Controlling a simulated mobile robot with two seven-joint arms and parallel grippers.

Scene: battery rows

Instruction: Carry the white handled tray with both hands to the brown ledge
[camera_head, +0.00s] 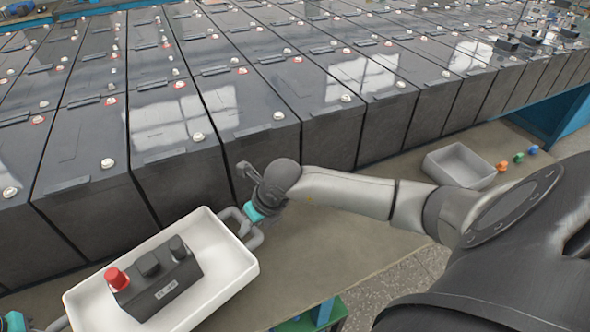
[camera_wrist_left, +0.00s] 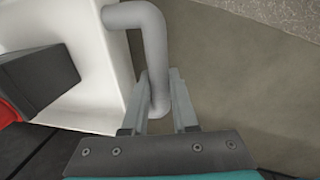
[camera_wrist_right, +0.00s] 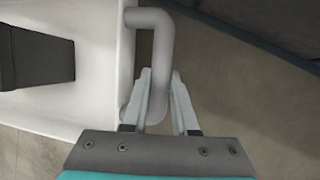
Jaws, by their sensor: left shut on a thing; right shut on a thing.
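The white tray (camera_head: 236,281) is at the lower left of the head view, with a grey loop handle at its right end (camera_head: 252,238). A dark box (camera_head: 160,283) with a red button and black knobs sits in it. My right gripper (camera_head: 246,220) is shut on the right-end handle; the right wrist view shows its fingers around the bar (camera_wrist_right: 160,95). My left gripper (camera_head: 42,324) is mostly cut off at the lower left; in the left wrist view its fingers (camera_wrist_left: 161,98) are around the other handle. The brown ledge (camera_head: 345,240) runs along the batteries. I cannot tell whether the tray touches it.
Rows of dark batteries (camera_head: 170,120) fill the back, with their front faces along the ledge. A small light bin (camera_head: 460,166) and several small coloured pieces (camera_head: 518,158) lie on the ledge to the right. The ledge between bin and tray is clear beneath my right arm.

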